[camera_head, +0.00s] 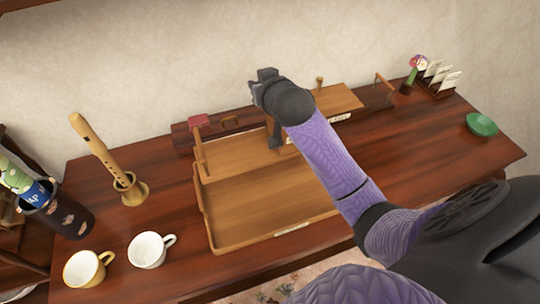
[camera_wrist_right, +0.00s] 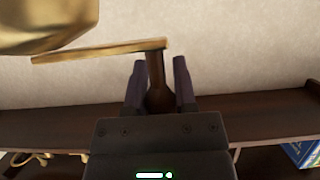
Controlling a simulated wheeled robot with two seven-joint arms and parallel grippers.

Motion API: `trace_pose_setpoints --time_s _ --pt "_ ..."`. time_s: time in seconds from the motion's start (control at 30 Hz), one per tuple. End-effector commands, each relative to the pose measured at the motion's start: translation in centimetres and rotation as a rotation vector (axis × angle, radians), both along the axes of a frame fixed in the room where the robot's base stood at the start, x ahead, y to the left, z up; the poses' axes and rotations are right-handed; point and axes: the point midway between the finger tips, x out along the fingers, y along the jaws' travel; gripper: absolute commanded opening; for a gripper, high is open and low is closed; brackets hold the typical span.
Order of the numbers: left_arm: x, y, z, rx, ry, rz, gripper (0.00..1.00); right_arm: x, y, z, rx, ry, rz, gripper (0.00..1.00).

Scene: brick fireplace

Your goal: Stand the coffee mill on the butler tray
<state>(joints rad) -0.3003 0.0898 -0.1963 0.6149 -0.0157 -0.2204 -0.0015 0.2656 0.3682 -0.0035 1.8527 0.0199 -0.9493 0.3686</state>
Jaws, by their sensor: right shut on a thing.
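My right gripper (camera_head: 264,80) is over the back of the wooden table, above the tray area. In the right wrist view, its two fingers (camera_wrist_right: 160,82) are shut on a dark brown knob (camera_wrist_right: 157,70). A flat brass crank (camera_wrist_right: 100,50) runs left from this knob towards a rounded brass part (camera_wrist_right: 45,28), which fit the coffee mill. The mill's body is not clear in the head view, where my arm covers that area. A wooden tray with upright end handles (camera_head: 232,155) lies at the back, partly hidden by my arm. My left gripper is not in view.
A shallow wooden tray (camera_head: 208,226) lies in front. A recorder (camera_head: 95,145) in a brass holder, a white cup (camera_head: 147,252), a yellow cup (camera_head: 84,270) and a dark container (camera_head: 66,215) stand left. A green dish (camera_head: 482,124) and card rack (camera_head: 437,82) are right.

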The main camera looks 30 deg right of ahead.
Motion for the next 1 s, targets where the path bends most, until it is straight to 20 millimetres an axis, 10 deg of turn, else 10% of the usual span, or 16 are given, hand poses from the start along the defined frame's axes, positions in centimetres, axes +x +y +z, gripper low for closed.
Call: trace_pose_setpoints --time_s 0.73,1.0 --pt "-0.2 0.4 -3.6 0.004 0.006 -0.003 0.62 0.1 -1.4 -10.7 -0.003 -0.003 -0.019 0.0" --pt "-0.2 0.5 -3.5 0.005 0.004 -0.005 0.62 0.1 -1.4 -10.8 -0.003 -0.007 -0.018 0.0"
